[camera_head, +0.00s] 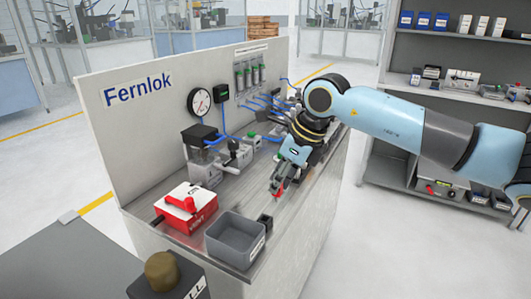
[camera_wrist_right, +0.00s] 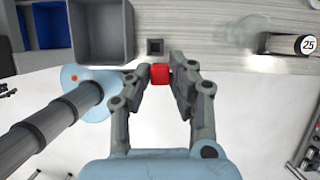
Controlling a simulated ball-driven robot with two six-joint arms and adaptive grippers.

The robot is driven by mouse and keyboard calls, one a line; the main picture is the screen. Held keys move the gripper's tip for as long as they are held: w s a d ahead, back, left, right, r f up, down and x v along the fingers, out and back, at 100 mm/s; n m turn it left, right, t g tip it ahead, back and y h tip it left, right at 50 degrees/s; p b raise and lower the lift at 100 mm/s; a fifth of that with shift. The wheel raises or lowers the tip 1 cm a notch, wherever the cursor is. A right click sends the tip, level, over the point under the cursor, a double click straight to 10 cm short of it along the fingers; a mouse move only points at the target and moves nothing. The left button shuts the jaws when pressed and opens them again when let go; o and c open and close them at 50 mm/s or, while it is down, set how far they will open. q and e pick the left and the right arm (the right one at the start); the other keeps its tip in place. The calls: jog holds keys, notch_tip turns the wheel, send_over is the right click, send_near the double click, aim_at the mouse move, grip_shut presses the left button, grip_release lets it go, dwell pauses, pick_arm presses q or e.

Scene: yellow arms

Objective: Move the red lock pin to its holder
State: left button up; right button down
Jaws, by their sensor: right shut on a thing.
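The red lock pin (camera_wrist_right: 160,74) is held between the fingertips of my right gripper (camera_wrist_right: 161,82). In the head view my right gripper (camera_head: 277,186) points down over the bench front, and only a little red of the pin (camera_head: 280,191) shows. A small dark square block with a socket, seemingly the holder (camera_head: 265,222), sits on the bench just beside the grey bin. It also shows in the right wrist view (camera_wrist_right: 155,47), just beyond the pin. The pin appears apart from it and above the bench. My left gripper is not in view.
The open grey bin (camera_head: 213,243) stands at the bench's front edge, left of the holder. A red box (camera_head: 176,212) with a red handle is behind it. Fittings with blue hoses (camera_head: 235,155) line the back panel. The bench strip right of the holder is clear.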

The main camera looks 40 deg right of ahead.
jog(key=shift+m, duration=0.3)
jog(key=b+x, duration=0.1)
jog(key=x, duration=0.1)
jog(key=a+b+x, duration=0.1)
jog(key=x, duration=0.2)
jog(key=shift+w+a, duration=0.1)
jog(key=shift+w, duration=0.1)
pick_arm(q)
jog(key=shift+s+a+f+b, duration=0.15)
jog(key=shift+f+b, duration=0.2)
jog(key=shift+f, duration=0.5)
pick_arm(e)
jog(key=shift+f, duration=0.4)
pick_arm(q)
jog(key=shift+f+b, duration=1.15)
pick_arm(e)
jog(key=shift+f, duration=1.05)
jog(key=c, duration=1.1)
grip_release()
